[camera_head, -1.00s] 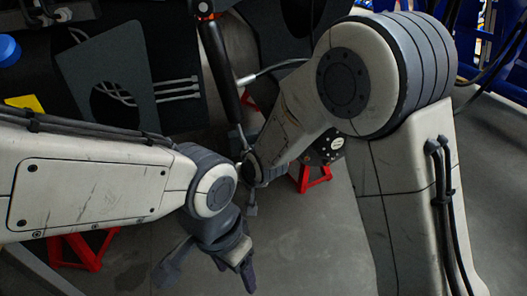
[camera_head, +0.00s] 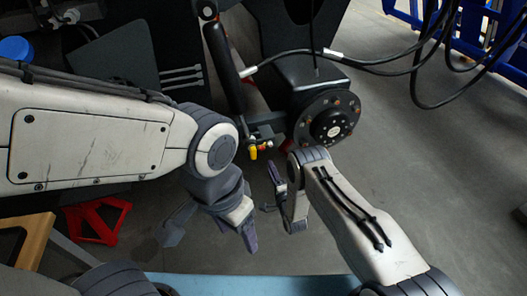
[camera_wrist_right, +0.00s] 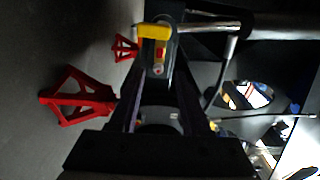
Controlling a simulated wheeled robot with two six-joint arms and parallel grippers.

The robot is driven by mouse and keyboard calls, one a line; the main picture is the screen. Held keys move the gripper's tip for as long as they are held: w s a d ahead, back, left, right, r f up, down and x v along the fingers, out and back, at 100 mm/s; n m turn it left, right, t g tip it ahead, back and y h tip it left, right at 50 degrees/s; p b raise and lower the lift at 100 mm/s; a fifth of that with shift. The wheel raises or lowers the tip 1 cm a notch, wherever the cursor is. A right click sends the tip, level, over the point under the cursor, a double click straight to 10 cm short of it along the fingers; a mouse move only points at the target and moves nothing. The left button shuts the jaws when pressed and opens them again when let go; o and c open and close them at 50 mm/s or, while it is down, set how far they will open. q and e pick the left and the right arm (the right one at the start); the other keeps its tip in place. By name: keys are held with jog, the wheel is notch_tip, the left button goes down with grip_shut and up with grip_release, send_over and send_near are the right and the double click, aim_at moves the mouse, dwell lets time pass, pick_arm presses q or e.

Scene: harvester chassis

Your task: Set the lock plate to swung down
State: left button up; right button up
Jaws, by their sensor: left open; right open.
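A small yellow piece with a red part (camera_head: 253,152), likely the lock plate, sits at the lower end of the dark cylinder (camera_head: 229,75). In the right wrist view the yellow piece (camera_wrist_right: 153,31) shows at the top middle, with the red part below it, just beyond the fingertips. My right gripper (camera_head: 270,190) is open, a little below and right of it, apart from it in the head view. The right gripper's fingers (camera_wrist_right: 163,75) flank the view's middle, empty. My left gripper (camera_head: 212,242) is open and empty, lower and to the left.
A round black hub (camera_head: 331,126) with bolts stands just right of the yellow piece. Black cables (camera_head: 400,68) loop at upper right. A red stand (camera_head: 97,219) is at lower left; red stands (camera_wrist_right: 76,95) also show in the wrist view. Floor at right is mostly clear.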

aim_at(261, 148)
jog(key=b+x, duration=0.2)
jog(key=x, duration=0.7)
jog(key=shift+w, duration=0.25)
jog(key=shift+a, duration=0.1)
jog(key=shift+b, duration=0.3)
grip_shut()
